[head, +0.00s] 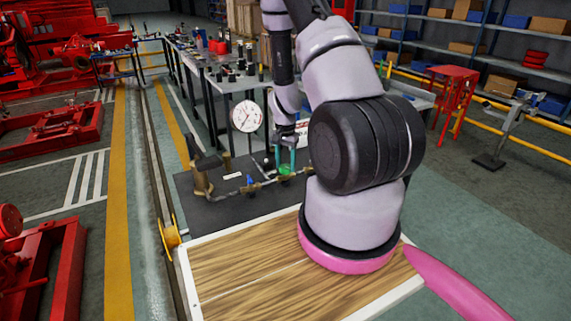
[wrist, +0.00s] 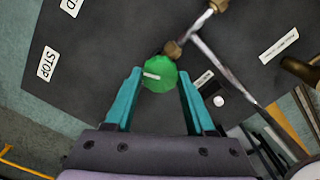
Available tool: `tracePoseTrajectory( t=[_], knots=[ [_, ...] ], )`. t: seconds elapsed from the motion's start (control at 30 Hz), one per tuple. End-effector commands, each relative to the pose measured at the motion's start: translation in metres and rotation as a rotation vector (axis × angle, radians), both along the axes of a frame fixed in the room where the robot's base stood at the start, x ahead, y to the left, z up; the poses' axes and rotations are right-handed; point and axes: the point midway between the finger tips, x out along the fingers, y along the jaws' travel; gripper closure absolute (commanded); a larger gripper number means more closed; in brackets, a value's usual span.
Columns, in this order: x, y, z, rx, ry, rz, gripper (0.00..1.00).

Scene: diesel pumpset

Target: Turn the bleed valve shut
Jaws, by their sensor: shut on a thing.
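The green round knob (wrist: 160,80), which I take to be the bleed valve's handle, sits between the two teal fingers of my gripper (wrist: 160,73) in the wrist view. It has a short white mark near its left side. The fingers are closed on it from both sides. A brass fitting (wrist: 172,49) and pipe run beside the knob. In the head view my gripper (head: 287,158) points down over the green knob (head: 286,171) on the dark bench plate; the fingers partly hide the knob.
A white dial gauge (head: 247,116) stands behind the pipework. A blue handle (head: 251,182) and a brass part (head: 201,180) are left of my gripper. A long workbench with small items lies beyond.

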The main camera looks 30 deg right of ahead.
Motion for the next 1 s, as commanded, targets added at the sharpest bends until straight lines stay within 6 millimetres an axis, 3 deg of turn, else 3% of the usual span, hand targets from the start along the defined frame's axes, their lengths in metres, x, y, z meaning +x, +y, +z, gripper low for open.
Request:
tracePoseTrajectory(
  t=[0.5, 1.0],
  knots=[
    [0.0004, -0.0008, 0.0005, -0.001, -0.002, -0.361, 1.0],
    [0.0004, -0.0006, 0.0006, 0.0, -0.002, -0.441, 1.0]
  ],
)
